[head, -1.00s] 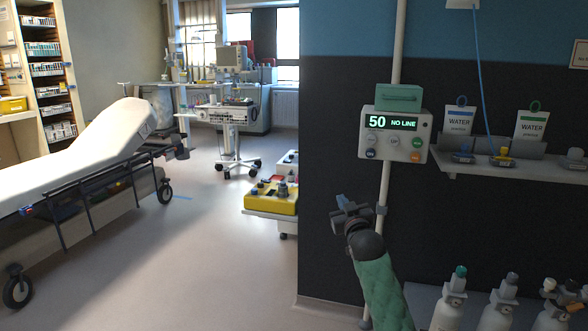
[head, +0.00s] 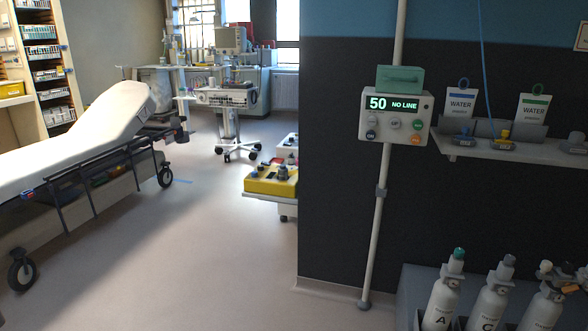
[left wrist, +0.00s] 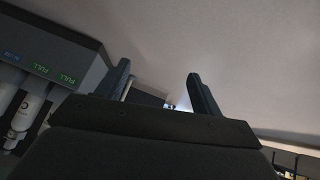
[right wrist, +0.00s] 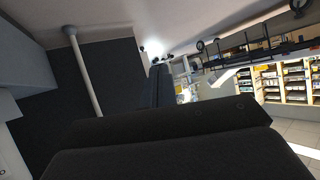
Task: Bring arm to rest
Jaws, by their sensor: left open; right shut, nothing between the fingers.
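Neither of my arms shows in the head view now. My left gripper (left wrist: 163,90) shows in the left wrist view, its two fingers spread apart with nothing between them. Gas cylinders and green FULL labels lie to its left there. My right gripper (right wrist: 160,85) shows in the right wrist view with its fingers together and nothing held. A white pole (right wrist: 85,70) stands to its left there, and the shelving and stretcher are far off to its right.
A pump (head: 395,117) reading "50 NO LINE" is on a white pole (head: 379,220) by the dark wall. A shelf (head: 520,149) is to its right, with cylinders (head: 440,303) below. A stretcher (head: 85,140) stands left. The floor (head: 190,260) between is clear.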

